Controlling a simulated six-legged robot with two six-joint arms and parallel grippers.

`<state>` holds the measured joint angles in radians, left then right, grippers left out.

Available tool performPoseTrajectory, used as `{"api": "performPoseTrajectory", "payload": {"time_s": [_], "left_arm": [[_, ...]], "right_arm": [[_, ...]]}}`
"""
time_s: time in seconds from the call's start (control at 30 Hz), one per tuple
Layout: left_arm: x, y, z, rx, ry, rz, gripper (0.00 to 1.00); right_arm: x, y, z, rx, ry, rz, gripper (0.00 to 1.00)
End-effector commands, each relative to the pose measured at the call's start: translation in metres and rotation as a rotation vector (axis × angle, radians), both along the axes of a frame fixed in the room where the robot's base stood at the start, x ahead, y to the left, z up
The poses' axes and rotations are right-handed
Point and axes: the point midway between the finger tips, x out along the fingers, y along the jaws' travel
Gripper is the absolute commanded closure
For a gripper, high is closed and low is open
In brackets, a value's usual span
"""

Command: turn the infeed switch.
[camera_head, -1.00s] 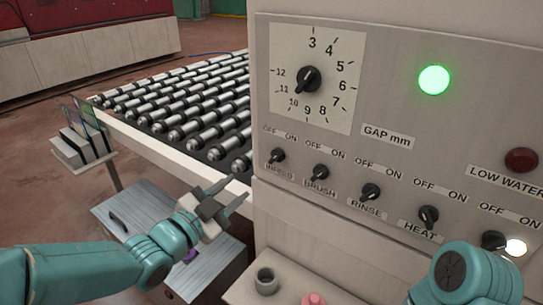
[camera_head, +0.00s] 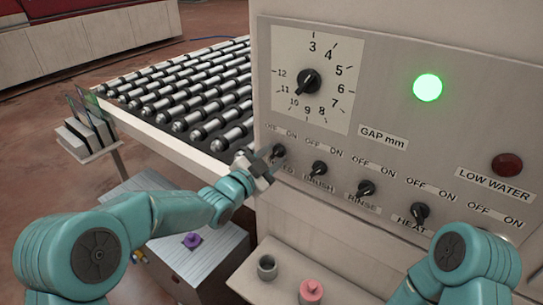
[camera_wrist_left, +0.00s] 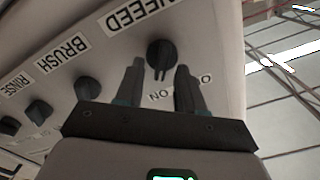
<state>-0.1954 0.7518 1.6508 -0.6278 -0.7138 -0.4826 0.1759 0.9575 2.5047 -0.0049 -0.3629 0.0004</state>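The infeed switch (camera_head: 278,151) is a small black rotary knob at the left end of the lower row on the grey panel. In the left wrist view the knob (camera_wrist_left: 160,54) sits under the INFEED label, with the ON and OFF marks partly hidden behind my fingers. My left gripper (camera_head: 263,160) is at the switch. Its two fingers (camera_wrist_left: 159,66) are open, one on each side of the knob, with a visible gap to it. I cannot tell exactly which way the knob points. My right arm shows at the lower right, but its gripper is out of view.
The brush (camera_head: 319,168), rinse (camera_head: 366,188) and heat (camera_head: 420,212) knobs run rightward from the infeed switch. Above are the gap dial (camera_head: 308,81) and a lit green lamp (camera_head: 428,88). A roller conveyor (camera_head: 190,95) lies left. A ledge below holds a pink knob (camera_head: 311,291).

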Motion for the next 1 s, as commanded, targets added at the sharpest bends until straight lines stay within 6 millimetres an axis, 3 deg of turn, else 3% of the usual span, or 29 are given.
{"api": "performPoseTrajectory", "payload": {"time_s": [0.03, 0.13, 0.17, 0.57, 1.0], "left_arm": [[0.0, 0.0, 0.0, 0.0, 0.0, 0.0, 0.65], [0.0, 0.0, 0.0, 0.0, 0.0, 0.0, 0.97], [0.0, 0.0, 0.0, 0.0, 0.0, 0.0, 1.0], [0.0, 0.001, -0.001, -0.033, 0.025, 0.001, 1.0], [0.001, 0.003, -0.002, -0.298, 0.218, 0.002, 1.0]], "right_arm": [[0.0, 0.0, 0.0, 0.0, 0.0, 0.0, 0.57], [0.0, 0.0, 0.0, 0.0, 0.0, 0.0, 0.57], [0.0, 0.0, 0.0, 0.0, 0.0, 0.0, 0.57], [0.0, 0.0, -0.006, 0.0, 0.0, 0.0, 0.57], [0.0, 0.0, -0.03, 0.0, 0.0, 0.0, 0.57]]}}
